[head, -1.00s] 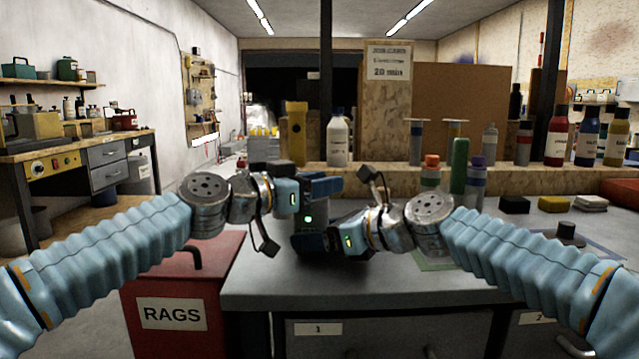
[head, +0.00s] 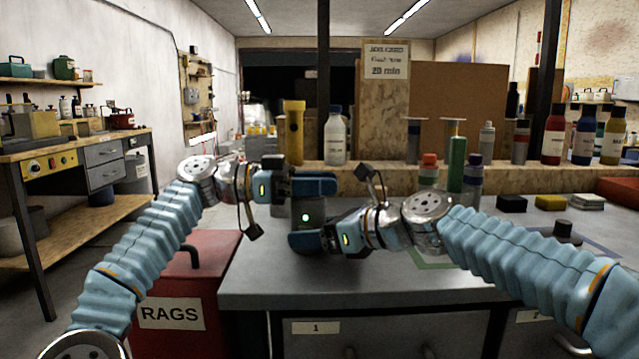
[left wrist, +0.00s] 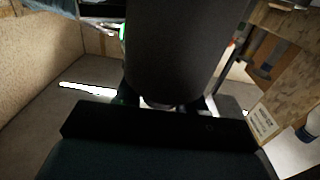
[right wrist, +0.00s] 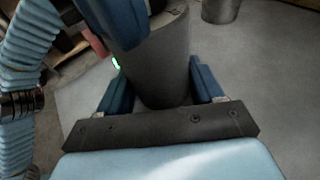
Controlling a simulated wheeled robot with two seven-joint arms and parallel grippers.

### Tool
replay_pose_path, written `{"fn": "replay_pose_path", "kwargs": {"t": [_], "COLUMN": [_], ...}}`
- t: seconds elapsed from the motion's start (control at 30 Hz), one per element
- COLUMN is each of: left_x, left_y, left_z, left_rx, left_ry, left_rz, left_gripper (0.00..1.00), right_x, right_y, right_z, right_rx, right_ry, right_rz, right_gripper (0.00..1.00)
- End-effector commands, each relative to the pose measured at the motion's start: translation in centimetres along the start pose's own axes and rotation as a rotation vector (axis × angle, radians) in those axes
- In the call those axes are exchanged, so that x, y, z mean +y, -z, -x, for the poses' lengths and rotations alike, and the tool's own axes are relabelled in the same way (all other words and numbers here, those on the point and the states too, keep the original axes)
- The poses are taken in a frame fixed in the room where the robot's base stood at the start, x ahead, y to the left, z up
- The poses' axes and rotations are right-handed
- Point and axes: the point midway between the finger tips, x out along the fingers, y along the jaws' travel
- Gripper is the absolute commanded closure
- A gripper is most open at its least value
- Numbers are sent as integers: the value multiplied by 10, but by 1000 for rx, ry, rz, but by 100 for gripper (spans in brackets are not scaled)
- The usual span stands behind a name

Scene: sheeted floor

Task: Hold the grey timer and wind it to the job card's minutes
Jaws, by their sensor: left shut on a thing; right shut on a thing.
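The grey timer (head: 304,206) stands upright between my grippers above the bench, a small green light on its front. My left gripper (head: 312,184) is shut on its upper part; my right gripper (head: 312,241) is shut on its lower part. The fingers hide much of it. In the left wrist view the timer (left wrist: 178,50) is a dark cylinder; in the right wrist view the grey timer (right wrist: 163,70) sits between blue fingers. The job card (head: 386,60) on the wooden post reads 20 min. No dial marks can be read.
The grey bench top (head: 270,278) is mostly clear below my grippers. A red rags bin (head: 185,275) stands at its left. A yellow torch (head: 294,130), a white bottle (head: 335,138) and several tubes line the back ledge. Sponges and pads lie at right.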

Motion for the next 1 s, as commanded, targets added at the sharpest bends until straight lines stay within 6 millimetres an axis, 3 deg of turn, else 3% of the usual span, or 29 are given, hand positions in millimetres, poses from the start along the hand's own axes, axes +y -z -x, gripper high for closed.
{"fn": "replay_pose_path", "kwargs": {"t": [0.6, 0.63, 0.73, 1.0], "left_x": [2, 2, 2, 1], "left_y": [0, 0, 0, -1], "left_z": [0, 0, 0, 0], "left_rx": [-1, -1, -1, -2], "left_ry": [-39, -39, -39, -38], "left_rz": [-2, -2, -2, -1], "left_gripper": [91, 56, 41, 39], "right_x": [1, 1, 1, 0], "right_y": [2, 2, 2, 1], "right_z": [-1, -1, -1, 0], "right_rx": [5, 5, 4, 2], "right_ry": [-4, -4, -3, -2], "right_rz": [1, 1, 1, 1], "right_gripper": [66, 66, 66, 66]}}
